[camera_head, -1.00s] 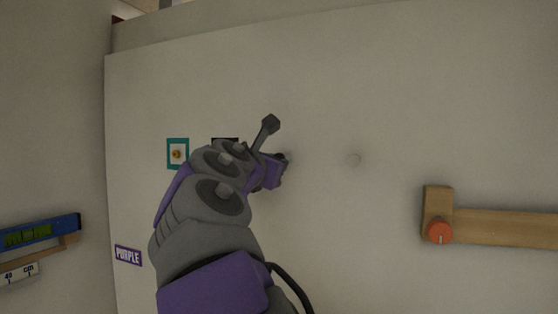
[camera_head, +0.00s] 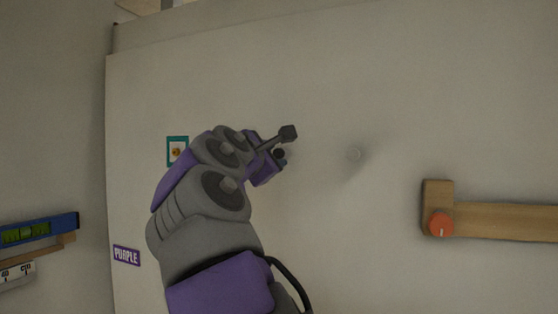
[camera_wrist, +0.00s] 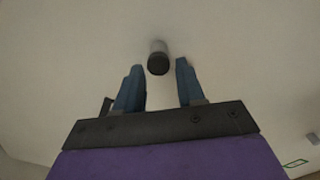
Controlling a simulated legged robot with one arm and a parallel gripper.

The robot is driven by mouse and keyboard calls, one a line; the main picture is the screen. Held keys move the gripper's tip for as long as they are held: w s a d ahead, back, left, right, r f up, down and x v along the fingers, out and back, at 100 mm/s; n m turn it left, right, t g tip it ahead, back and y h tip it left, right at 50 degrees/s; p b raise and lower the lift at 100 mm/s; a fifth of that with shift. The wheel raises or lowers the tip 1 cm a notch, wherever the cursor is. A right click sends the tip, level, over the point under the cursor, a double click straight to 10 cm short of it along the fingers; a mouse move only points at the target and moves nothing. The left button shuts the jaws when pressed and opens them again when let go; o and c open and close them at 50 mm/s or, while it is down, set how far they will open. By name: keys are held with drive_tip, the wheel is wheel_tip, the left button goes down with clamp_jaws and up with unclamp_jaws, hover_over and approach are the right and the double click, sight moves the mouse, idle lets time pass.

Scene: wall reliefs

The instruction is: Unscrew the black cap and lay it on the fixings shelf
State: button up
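In the wrist view the black cap (camera_wrist: 158,64) sits on the end of a short pale post that stands out from the wall. My gripper (camera_wrist: 160,68) is open, with one blue finger on each side of the cap's near end. I see no contact between fingers and cap. No shelf is marked as the fixings shelf; a wooden ledge (camera_head: 505,223) is on the right.
An orange knob (camera_head: 440,223) is at the ledge's left end. A teal-framed picture (camera_head: 177,151), a PURPLE label (camera_head: 127,255) and a blue spirit level (camera_head: 38,230) are on the left.

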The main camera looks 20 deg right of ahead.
drive_tip(key=m, duration=0.7)
drive_tip(key=r+m+b, duration=0.1)
drive_tip(key=m, duration=0.3)
drive_tip(key=shift+w+a, duration=0.1)
drive_tip(key=m, duration=0.3)
drive_tip(key=shift+w, duration=0.15)
drive_tip(key=shift+r, duration=0.1)
drive_tip(key=shift+c, duration=0.2)
